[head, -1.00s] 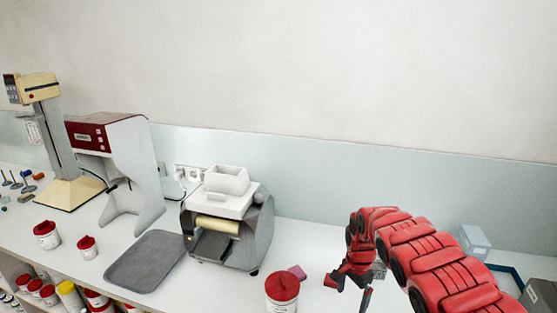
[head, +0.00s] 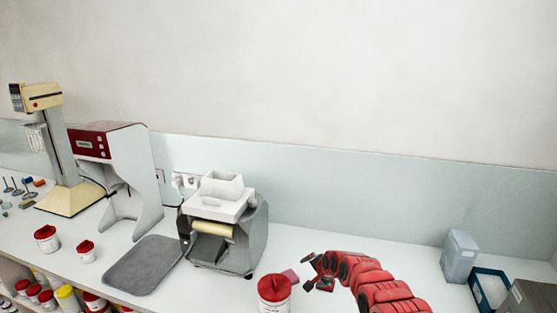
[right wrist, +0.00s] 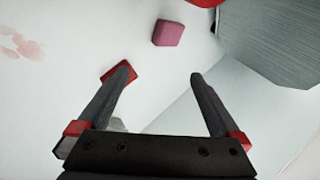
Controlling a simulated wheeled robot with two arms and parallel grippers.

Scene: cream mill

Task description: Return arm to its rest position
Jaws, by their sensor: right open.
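My right arm is red and comes in from the lower right in the head view. Its gripper (head: 309,273) is over the bench, just right of a pink block (head: 290,275) and a white jar with a red lid (head: 275,294). In the right wrist view the gripper (right wrist: 161,74) has its two dark fingers spread apart with nothing between them. The pink block (right wrist: 168,33) lies beyond the fingertips there, apart from them. My left gripper is not in view.
A grey mill with a white hopper (head: 225,228) stands left of the arm, with a grey tray (head: 143,265) beside it. A grey box (head: 459,256) and a blue-rimmed tray (head: 476,285) are at the right. The wall is behind the bench.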

